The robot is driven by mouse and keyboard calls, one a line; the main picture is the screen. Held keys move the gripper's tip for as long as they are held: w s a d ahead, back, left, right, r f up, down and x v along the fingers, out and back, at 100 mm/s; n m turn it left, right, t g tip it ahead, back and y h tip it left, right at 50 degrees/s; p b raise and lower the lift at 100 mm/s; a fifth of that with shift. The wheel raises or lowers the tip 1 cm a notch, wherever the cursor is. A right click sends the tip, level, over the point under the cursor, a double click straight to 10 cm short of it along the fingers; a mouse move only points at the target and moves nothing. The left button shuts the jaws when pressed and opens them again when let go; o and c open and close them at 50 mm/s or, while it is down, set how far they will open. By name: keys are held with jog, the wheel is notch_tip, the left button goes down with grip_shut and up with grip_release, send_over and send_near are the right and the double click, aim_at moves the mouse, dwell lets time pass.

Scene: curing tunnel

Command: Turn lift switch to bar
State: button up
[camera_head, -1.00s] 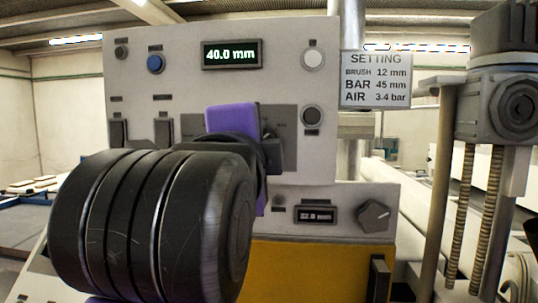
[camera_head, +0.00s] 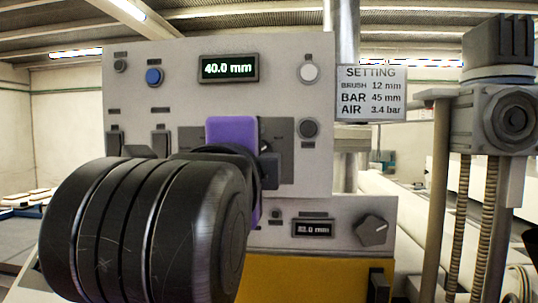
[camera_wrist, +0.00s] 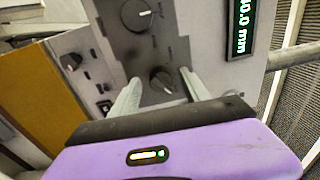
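Two dark rotary knobs sit on a grey plate (camera_wrist: 150,50) of the control panel, seen turned in the wrist view. The nearer knob (camera_wrist: 160,78) lies between the pale fingers of my gripper (camera_wrist: 159,76), and its white mark points to the lower right there. The farther knob (camera_wrist: 135,15) is beyond the fingertips, with its mark pointing right. Their labels are too blurred to read, so I cannot tell which is the lift switch. My gripper is open; contact with the nearer knob cannot be told. In the head view my purple gripper body (camera_head: 231,132) and dark wrist hide most of the plate.
The green display (camera_head: 229,68) reads 40.0 mm. A setting sign (camera_head: 371,93) lists brush 12 mm, bar 45 mm, air 3.4 bar. A blue button (camera_head: 154,76), a white button (camera_head: 309,72) and a lower grey knob (camera_head: 371,230) surround the plate. Machine columns (camera_head: 440,190) stand at right.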

jog(key=shift+s, duration=0.1)
jog(key=s, duration=0.7)
jog(key=shift+s+a+f+b, duration=0.2)
jog(key=shift+s+b, duration=0.1)
jog(key=shift+b, duration=0.1)
